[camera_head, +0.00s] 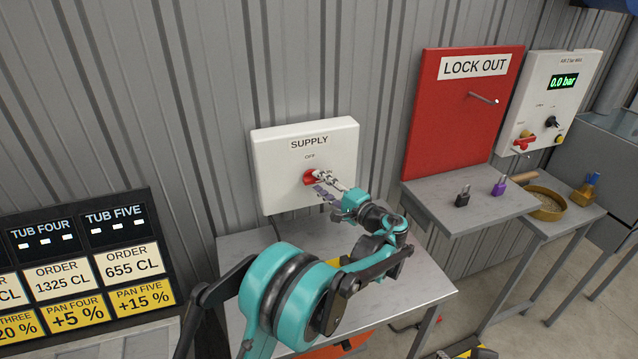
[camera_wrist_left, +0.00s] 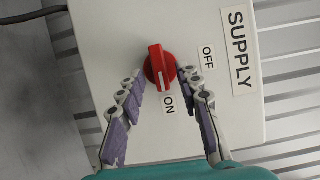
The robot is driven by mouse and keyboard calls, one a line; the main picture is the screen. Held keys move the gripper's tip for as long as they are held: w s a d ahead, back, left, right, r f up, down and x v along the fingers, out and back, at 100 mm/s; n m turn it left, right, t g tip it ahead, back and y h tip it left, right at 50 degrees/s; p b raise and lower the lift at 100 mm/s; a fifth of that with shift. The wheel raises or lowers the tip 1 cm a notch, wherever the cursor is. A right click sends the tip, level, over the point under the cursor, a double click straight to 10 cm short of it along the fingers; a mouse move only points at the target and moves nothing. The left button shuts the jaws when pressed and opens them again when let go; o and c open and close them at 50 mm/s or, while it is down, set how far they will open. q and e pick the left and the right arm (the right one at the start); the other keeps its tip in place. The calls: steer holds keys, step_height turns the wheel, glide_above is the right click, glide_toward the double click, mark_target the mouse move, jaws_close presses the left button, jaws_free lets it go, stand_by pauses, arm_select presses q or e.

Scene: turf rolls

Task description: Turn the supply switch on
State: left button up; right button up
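The supply switch is a red rotary knob (camera_head: 310,178) on a white box (camera_head: 275,150) labelled SUPPLY, fixed to the corrugated wall. In the left wrist view the knob (camera_wrist_left: 160,66) has a raised grip bar whose white mark points towards the ON label (camera_wrist_left: 168,105). The OFF label (camera_wrist_left: 208,58) lies on another side of the knob. My left gripper (camera_head: 326,184) is at the front of the box. Its fingers (camera_wrist_left: 162,76) are spread, one on each side of the knob, with the grip bar apart from both. My right gripper is not in view.
A grey table (camera_head: 420,290) stands below the box. A red LOCK OUT board (camera_head: 455,120), a gauge panel (camera_head: 565,90) reading 0.0 bar and a shelf (camera_head: 480,215) with padlocks are to the right. An order board (camera_head: 75,270) is at the left.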

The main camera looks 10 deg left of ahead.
arm_select(q)
steer(key=v, duration=1)
steer(key=shift+s+d, duration=0.25)
steer(key=shift+d, duration=0.05)
steer(key=shift+f, duration=0.1)
